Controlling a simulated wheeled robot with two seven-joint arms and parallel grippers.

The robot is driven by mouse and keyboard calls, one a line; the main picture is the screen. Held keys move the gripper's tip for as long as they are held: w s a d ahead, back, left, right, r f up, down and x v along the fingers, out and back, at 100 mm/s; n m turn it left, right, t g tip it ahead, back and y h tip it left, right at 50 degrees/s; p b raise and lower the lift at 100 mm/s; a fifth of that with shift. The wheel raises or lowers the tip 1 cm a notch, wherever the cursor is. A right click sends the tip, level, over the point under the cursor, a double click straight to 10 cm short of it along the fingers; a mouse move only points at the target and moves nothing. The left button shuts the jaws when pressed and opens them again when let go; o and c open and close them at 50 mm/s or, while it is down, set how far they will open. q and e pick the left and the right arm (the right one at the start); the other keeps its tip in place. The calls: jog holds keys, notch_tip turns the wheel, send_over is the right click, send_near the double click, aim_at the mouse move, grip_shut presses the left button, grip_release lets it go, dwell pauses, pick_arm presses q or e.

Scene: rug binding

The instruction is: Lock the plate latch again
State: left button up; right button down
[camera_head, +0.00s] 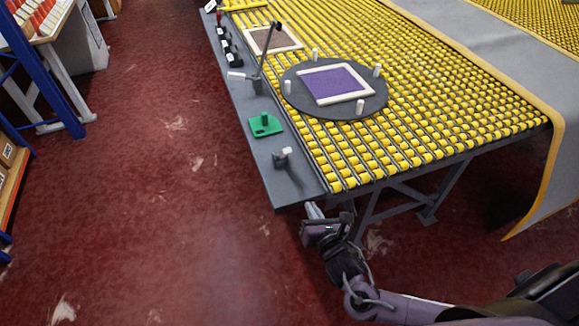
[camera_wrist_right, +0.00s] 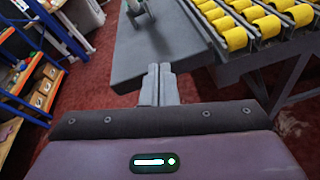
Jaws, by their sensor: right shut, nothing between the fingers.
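A round dark grey plate (camera_head: 300,102) lies on the yellow roller table and carries a purple square rug in a white frame (camera_head: 334,83) between several white pegs. On the grey side ledge, a small fitting with a pale grip (camera_head: 283,155) stands near the front corner; it may be the plate latch, but I cannot tell. Its lower part also shows at the top of the right wrist view (camera_wrist_right: 137,10). My right gripper (camera_head: 313,208) is shut and empty, just off the front end of the ledge. It also shows in the wrist view (camera_wrist_right: 160,70). My left gripper is out of view.
A brown framed square (camera_head: 272,40) lies farther back. Blue shelving (camera_head: 40,70) is at the left; red floor lies between.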

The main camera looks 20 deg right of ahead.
aim_at(284, 154)
notch_tip(284, 154, up, 6)
jog(key=s+a+n+t, duration=0.1)
jog(key=a+n, duration=0.1)
jog(key=n, duration=0.1)
jog(key=shift+s+f+n+y, duration=0.15)
jog(key=shift+f+n+y, duration=0.05)
jog(key=shift+n+y, duration=0.2)
jog(key=w, duration=0.3)
jog(key=w+f, duration=0.1)
jog(key=w, duration=0.5)
jog(key=shift+w+a+f, duration=0.15)
jog(key=shift+f, duration=0.1)
jog(key=shift+w+r+p, duration=0.3)
jog(key=shift+w+p, duration=0.05)
jog(key=shift+w, duration=0.3)
jog(key=shift+w+r+p, duration=0.3)
jog(key=shift+w+r, duration=0.05)
jog(key=shift+w, duration=0.3)
jog(key=shift+w+r+p, duration=0.3)
jog(key=shift+w+p, duration=0.05)
jog(key=shift+w, duration=0.3)
